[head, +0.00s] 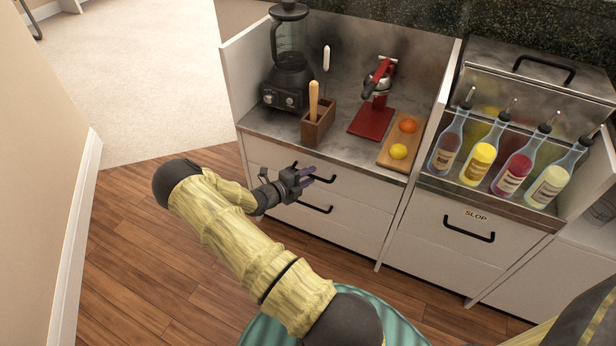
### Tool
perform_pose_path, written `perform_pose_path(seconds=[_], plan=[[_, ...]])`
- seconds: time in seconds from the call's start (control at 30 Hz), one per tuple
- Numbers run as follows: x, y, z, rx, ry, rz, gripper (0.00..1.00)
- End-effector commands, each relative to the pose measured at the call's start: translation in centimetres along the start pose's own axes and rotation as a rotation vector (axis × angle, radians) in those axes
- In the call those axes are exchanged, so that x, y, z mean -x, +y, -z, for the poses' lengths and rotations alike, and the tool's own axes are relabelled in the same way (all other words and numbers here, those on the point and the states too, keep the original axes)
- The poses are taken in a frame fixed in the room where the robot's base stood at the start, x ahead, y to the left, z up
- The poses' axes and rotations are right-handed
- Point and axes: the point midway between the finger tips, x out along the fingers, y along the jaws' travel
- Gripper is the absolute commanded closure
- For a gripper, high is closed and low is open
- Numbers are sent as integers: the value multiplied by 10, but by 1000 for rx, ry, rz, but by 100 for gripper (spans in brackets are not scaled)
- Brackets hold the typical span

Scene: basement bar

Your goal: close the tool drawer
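A white cabinet below the grey counter has an upper drawer (365,190) and a lower drawer (345,228), each with a black bar handle. Neither front carries a readable label, so I cannot tell which one is the tool drawer. Both fronts look nearly flush with the cabinet, though a small gap would be hard to see. My gripper (308,175) is in front of the upper drawer, at its handle (325,180), and hides part of it.
The counter holds a blender (288,70), a wooden holder (318,125), a red press (372,118) and a board (393,158) with fruit. To the right are several bottles above a drawer labelled SLOP (450,210). Wooden floor (130,230) at left is clear.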

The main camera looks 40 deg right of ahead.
Motion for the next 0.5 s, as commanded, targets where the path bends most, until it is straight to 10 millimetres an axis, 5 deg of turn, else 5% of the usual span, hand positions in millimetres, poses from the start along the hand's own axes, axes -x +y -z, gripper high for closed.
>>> perform_pose_path(seconds=[0.17,0.5], plan=[[15,-1,-1,0,-2,-1,68],[79,-2,-1,0,-3,0,68]])
